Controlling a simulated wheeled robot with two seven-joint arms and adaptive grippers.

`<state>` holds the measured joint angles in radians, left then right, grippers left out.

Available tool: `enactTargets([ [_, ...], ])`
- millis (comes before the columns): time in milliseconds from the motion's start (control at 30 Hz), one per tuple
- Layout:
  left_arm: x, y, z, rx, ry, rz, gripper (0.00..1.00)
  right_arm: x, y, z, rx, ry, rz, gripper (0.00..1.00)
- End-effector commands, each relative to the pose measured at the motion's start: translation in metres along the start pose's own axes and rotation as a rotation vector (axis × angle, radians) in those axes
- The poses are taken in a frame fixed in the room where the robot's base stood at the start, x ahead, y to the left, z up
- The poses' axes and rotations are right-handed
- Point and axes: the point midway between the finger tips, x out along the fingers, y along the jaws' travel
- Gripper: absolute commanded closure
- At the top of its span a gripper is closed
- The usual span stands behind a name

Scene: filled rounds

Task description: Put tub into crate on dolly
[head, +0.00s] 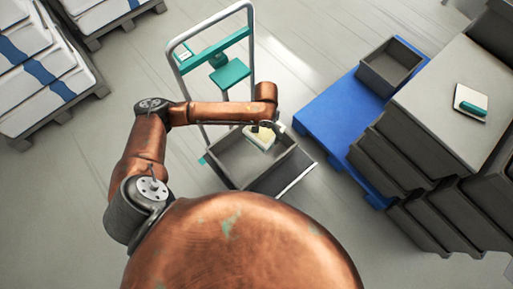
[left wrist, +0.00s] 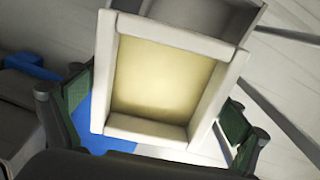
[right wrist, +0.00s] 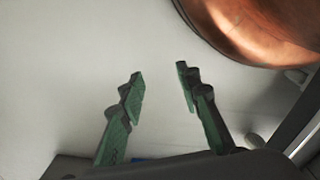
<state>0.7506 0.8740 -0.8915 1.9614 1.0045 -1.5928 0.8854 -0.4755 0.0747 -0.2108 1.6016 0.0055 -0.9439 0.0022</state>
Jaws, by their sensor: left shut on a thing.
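The tub (head: 257,138) is a small white container with a pale yellow inside. It fills the middle of the left wrist view (left wrist: 165,75). My left gripper (head: 268,127) is shut on the tub, with its fingers on either side of it. In the head view the tub overlaps the far right part of the grey crate (head: 225,161). I cannot tell how high above the crate floor it is. The crate stands on the dolly (head: 297,180), which has a grey handle frame. My right gripper (right wrist: 160,75) is open and empty in the right wrist view.
A blue pallet (head: 322,112) at right carries an open grey crate (head: 385,66) and stacked grey crates. A small white and teal item (head: 471,103) lies on the grey top (head: 447,140). Pallets of white sacks (head: 40,95) stand at left. The floor between is clear.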

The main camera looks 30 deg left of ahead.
Motion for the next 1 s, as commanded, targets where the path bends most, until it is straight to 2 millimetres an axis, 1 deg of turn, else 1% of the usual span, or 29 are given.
enactTargets([
  [33, 0.045, -0.003, -0.001, 0.011, -0.013, 0.004, 0.57, 0.011, -0.001, 0.002, 0.004, -0.013, -0.003, 0.69],
  [67, 0.061, -0.005, -0.002, 0.02, -0.013, 0.004, 0.57, 0.01, -0.002, 0.0, 0.006, -0.017, -0.005, 0.69],
  [100, 0.082, -0.008, -0.003, 0.032, -0.013, 0.004, 0.57, 0.009, -0.002, -0.002, 0.009, -0.022, -0.006, 0.69],
  [167, 0.114, -0.012, -0.003, 0.05, -0.014, 0.004, 0.57, 0.006, -0.003, -0.004, 0.012, -0.032, -0.009, 0.69],
  [200, 0.134, -0.015, -0.003, 0.063, -0.013, 0.004, 0.57, 0.005, -0.004, -0.004, 0.014, -0.038, -0.011, 0.69],
  [300, 0.179, -0.021, -0.002, 0.093, -0.011, 0.004, 0.57, -0.001, -0.004, -0.007, 0.019, -0.05, -0.014, 0.69],
  [400, 0.212, -0.026, 0.0, 0.118, -0.008, 0.003, 0.57, -0.007, -0.005, -0.008, 0.023, -0.061, -0.017, 0.69],
  [500, 0.233, -0.029, 0.001, 0.138, -0.003, 0.002, 0.57, -0.013, -0.005, -0.009, 0.025, -0.067, -0.018, 0.69],
  [667, 0.249, -0.032, 0.002, 0.152, 0.002, 0.002, 0.57, -0.023, -0.004, -0.011, 0.027, -0.07, -0.02, 0.69],
  [767, 0.258, -0.032, 0.003, 0.154, 0.002, 0.002, 0.57, -0.036, -0.006, -0.014, 0.028, -0.069, -0.024, 0.69],
  [1000, 0.288, -0.032, 0.003, 0.154, 0.0, 0.001, 0.57, -0.082, -0.014, -0.021, 0.03, -0.062, -0.04, 0.69],
])
